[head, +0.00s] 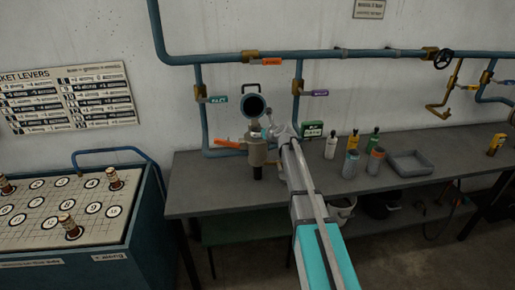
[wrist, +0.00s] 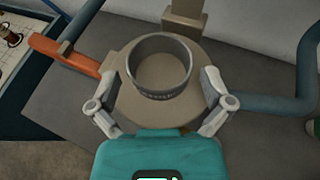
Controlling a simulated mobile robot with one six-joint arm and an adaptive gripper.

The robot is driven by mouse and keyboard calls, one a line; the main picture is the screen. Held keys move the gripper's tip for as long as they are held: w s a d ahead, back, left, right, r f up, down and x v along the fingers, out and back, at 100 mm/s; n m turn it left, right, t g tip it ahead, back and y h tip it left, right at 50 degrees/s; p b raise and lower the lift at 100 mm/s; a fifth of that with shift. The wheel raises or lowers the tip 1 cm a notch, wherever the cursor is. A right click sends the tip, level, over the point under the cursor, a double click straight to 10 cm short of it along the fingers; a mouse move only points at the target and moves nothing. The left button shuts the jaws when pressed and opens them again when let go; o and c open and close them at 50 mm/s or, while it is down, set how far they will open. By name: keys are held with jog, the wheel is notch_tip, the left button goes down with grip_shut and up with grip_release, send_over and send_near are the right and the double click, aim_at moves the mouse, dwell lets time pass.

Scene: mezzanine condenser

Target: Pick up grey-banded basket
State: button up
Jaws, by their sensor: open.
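A grey-banded round basket (wrist: 160,70) stands upright in the top of a tan strainer body (wrist: 125,112), seen from above in the wrist view. Faint lettering runs along its near rim. My gripper (wrist: 158,82) is open, with one finger on each side of the basket and a visible gap to its wall. In the head view, my gripper (head: 270,132) is at the top of the strainer body (head: 257,152), and it hides the basket there. Two more cups stand on the bench: a greyish one (head: 351,164) and an orange-rimmed one (head: 375,163).
A round blue lid (head: 254,106) stands raised above the strainer. An orange lever (wrist: 62,52) sticks out left of it, and blue pipes (wrist: 275,103) run close by. Bottles (head: 331,148) and a grey tray (head: 410,163) stand right on the bench (head: 210,180). A lever console (head: 70,215) is at left.

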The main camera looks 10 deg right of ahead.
jog(key=shift+b+x, duration=0.35)
jog(key=shift+x, duration=1)
jog(key=c, duration=1.1)
